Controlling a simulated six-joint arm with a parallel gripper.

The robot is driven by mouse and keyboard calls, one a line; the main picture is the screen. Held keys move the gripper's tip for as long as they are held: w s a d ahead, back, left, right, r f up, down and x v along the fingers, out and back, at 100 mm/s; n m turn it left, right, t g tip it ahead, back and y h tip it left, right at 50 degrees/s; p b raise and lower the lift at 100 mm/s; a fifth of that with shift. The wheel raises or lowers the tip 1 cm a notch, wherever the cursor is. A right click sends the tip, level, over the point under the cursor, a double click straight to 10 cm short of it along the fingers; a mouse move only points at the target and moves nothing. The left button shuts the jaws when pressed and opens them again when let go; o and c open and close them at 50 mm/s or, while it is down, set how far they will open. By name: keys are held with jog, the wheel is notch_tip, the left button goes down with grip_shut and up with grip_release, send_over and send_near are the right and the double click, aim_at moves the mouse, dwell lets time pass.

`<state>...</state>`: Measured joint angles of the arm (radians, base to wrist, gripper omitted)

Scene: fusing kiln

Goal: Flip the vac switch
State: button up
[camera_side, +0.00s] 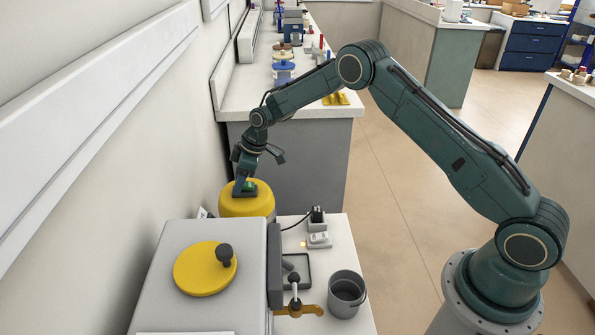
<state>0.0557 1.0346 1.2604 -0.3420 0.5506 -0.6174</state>
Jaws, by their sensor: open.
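A yellow rounded canister (247,207), which looks like the vac, stands behind the grey kiln against the wall. A small green part (250,186) shows on its top and may be the vac switch. My gripper (246,188) is open and points down at the top of the canister, right at the green part. The dark fingers partly hide it. I cannot tell whether they touch it, or which way the switch is set.
The grey kiln (180,265) with a yellow round lid plate (205,268) stands in front. A white socket block (319,239) with a black plug, a dark tray (303,271) and a grey bucket (347,293) are to the right. A long bench (290,106) lies behind.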

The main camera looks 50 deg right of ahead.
jog(key=c, duration=1)
jog(key=shift+w+a+g+h, duration=0.1)
jog(key=shift+a+g+h, duration=0.05)
jog(key=shift+g+h, duration=0.15)
jog(key=shift+w+a+f+g+h, duration=0.1)
jog(key=shift+g+h, duration=0.35)
jog(key=shift+w+a+f+g+h, duration=0.1)
jog(key=shift+g+h, duration=0.35)
jog(key=shift+o, duration=0.2)
jog(key=shift+w+a+f+g+h, duration=0.1)
jog(key=shift+g+h, duration=0.35)
jog(key=shift+w+f+g+h, duration=0.1)
jog(key=shift+g+h, duration=0.35)
jog(key=shift+c, duration=0.2)
jog(key=o, duration=1)
